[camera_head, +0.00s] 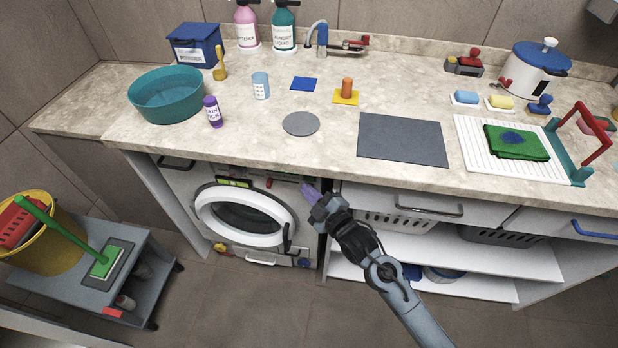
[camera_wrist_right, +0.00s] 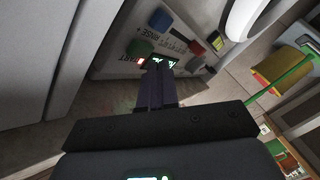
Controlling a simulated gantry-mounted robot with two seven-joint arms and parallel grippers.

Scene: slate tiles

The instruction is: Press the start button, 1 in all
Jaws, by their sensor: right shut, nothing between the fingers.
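The washing machine (camera_head: 175,185) stands under the counter, its round door closed. Its control panel (camera_wrist_right: 105,35) fills the upper middle of the right wrist view. That panel carries a green button (camera_wrist_right: 139,48), a blue button (camera_wrist_right: 160,20), a red button (camera_wrist_right: 195,48) and a lit display. Partly hidden lettering ending in "ART" is printed beside the green button. My right gripper (camera_head: 308,189) is shut and empty, its purple fingers at the right end of the panel. In the right wrist view its fingertips (camera_wrist_right: 158,72) overlap the display, close below the green button; contact cannot be told.
The countertop (camera_head: 260,143) overhangs the machine just above my right gripper. A drawer (camera_head: 430,203) and open shelves are to the right. A grey cart (camera_head: 65,285) with a yellow bucket (camera_head: 62,250) and green-handled mop stands at left. The floor in front is clear.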

